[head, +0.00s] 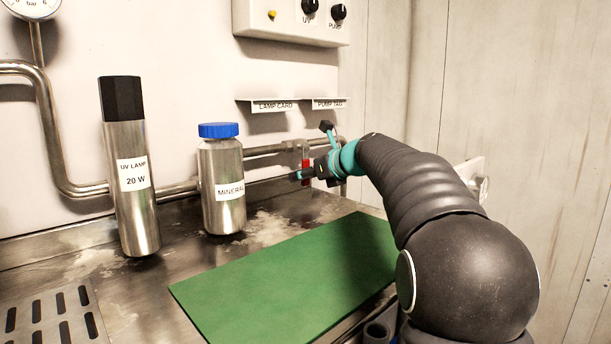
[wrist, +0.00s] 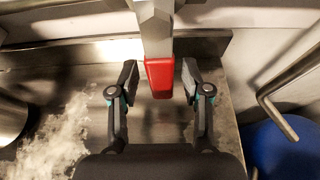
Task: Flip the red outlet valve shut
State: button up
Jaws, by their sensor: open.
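The red outlet valve handle (head: 306,165) sits on the pipe at the back wall, partly hidden by my gripper (head: 302,175) in the head view. In the wrist view, the red end of the lever (wrist: 160,78) hangs from a grey metal body (wrist: 155,30). My gripper (wrist: 160,84) is open, with one finger on each side of the red end. A narrow gap shows on both sides of it, and the fingers do not appear to press on it.
The blue-capped mineral bottle (head: 222,185) and the UV lamp cylinder (head: 132,180) stand left of my gripper. A green mat (head: 290,275) lies on the metal counter. Card holders (head: 272,106) are on the wall above. A bent metal rod (wrist: 275,105) shows right in the wrist view.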

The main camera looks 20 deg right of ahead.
jog(key=v, duration=1.2)
